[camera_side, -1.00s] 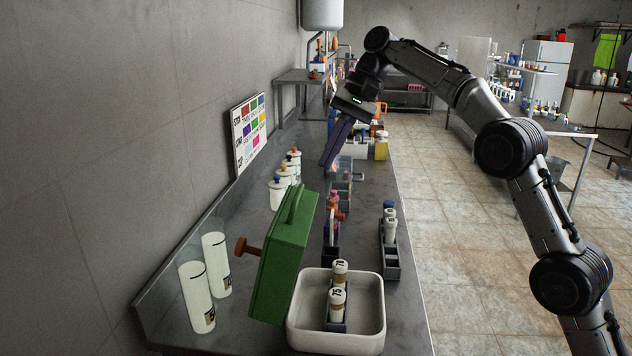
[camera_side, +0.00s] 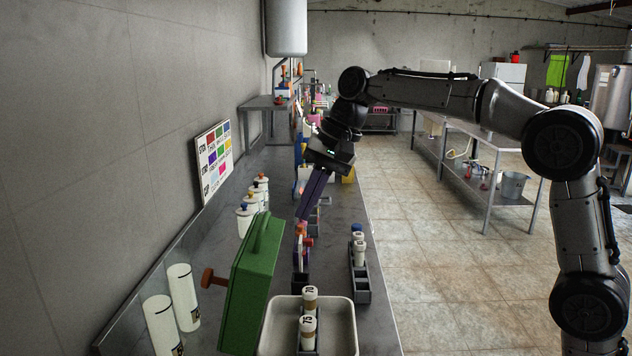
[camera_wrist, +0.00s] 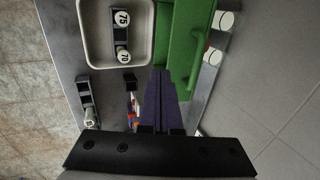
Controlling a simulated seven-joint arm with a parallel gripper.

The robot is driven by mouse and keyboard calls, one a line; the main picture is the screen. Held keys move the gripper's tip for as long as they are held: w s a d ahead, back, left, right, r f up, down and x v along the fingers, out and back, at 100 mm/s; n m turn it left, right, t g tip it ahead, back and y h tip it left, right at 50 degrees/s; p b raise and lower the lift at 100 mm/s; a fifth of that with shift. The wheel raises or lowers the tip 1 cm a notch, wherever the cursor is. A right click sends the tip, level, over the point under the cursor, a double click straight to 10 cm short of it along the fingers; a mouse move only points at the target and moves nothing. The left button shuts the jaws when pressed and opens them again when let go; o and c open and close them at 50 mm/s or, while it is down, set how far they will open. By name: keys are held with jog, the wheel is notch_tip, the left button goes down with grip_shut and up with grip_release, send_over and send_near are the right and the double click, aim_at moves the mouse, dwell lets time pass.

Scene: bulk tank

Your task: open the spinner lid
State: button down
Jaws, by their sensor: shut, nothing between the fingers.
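The spinner is a pale open basin (camera_side: 340,325) with a green lid (camera_side: 248,295). The lid stands raised, tilted up on the basin's left side, with a green handle bar (camera_side: 262,232) and a brown knob (camera_side: 212,278) sticking out left. In the basin a dark rack holds tubes marked 70 (camera_side: 310,299) and 75 (camera_side: 307,330). My gripper (camera_side: 302,216) is shut and empty, its purple fingers pointing down behind the lid, seemingly clear of it. In the wrist view the fingers (camera_wrist: 160,76) lie across the picture beside the green lid (camera_wrist: 180,45); contact there cannot be told.
White lidded jars (camera_side: 250,205) line the wall, with white cylinders (camera_side: 183,297) left of the lid. A colour chart (camera_side: 215,160) leans on the wall. The bench's right strip is mostly clear.

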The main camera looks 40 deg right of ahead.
jog(key=shift+w+a+f, duration=0.4)
jog(key=shift+w+a, duration=0.45)
jog(key=shift+w+a+f, duration=0.35)
jog(key=shift+w+a, duration=0.45)
jog(key=shift+a, duration=0.05)
jog(key=w+a, duration=0.7)
jog(key=shift+w, duration=0.15)
jog(key=shift+r, duration=0.15)
